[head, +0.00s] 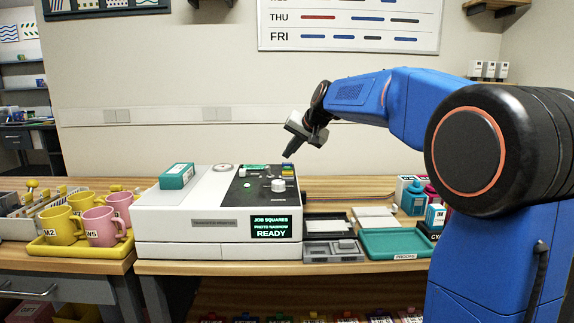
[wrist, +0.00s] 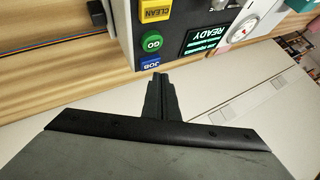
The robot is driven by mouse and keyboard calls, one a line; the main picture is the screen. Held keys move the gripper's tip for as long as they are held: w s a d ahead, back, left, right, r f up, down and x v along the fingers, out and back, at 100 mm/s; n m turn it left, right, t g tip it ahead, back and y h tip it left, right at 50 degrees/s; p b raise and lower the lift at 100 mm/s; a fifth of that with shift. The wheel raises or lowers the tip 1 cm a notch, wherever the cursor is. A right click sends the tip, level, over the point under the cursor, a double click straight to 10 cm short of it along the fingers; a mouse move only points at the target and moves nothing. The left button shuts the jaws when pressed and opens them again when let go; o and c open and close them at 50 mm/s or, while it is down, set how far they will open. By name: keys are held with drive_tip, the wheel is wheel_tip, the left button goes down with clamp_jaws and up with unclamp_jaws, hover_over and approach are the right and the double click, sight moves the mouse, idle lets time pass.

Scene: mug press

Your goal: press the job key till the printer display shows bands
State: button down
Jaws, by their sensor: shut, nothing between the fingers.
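The printer (head: 188,222) is a white and black machine on the wooden bench. Its display (head: 271,226) reads JOB SQUARES, PHOTO RAINBOW, READY. The blue JOB key (wrist: 150,65) is beside the green GO key (wrist: 151,43) and the yellow CLEAN key (wrist: 155,12) in the wrist view. My gripper (head: 288,154) is shut and empty, pointing down above the key end of the printer panel. In the wrist view its fingertips (wrist: 157,76) appear close to the JOB key. The head view shows a small gap above the keys.
A teal box (head: 176,176) lies on the printer's left top. A yellow tray (head: 50,250) with yellow and pink mugs stands left. A teal tray (head: 395,243), dark trays and ink bottles stand right. A white knob (head: 278,185) rises from the panel near the keys.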

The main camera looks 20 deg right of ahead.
sight(290, 164)
drive_tip(key=shift+f, duration=0.2)
idle(0.5)
drive_tip(key=shift+f, duration=0.2)
drive_tip(key=shift+f, duration=0.45)
idle(0.8)
drive_tip(key=shift+r, duration=0.9)
drive_tip(key=shift+r, duration=2.5)
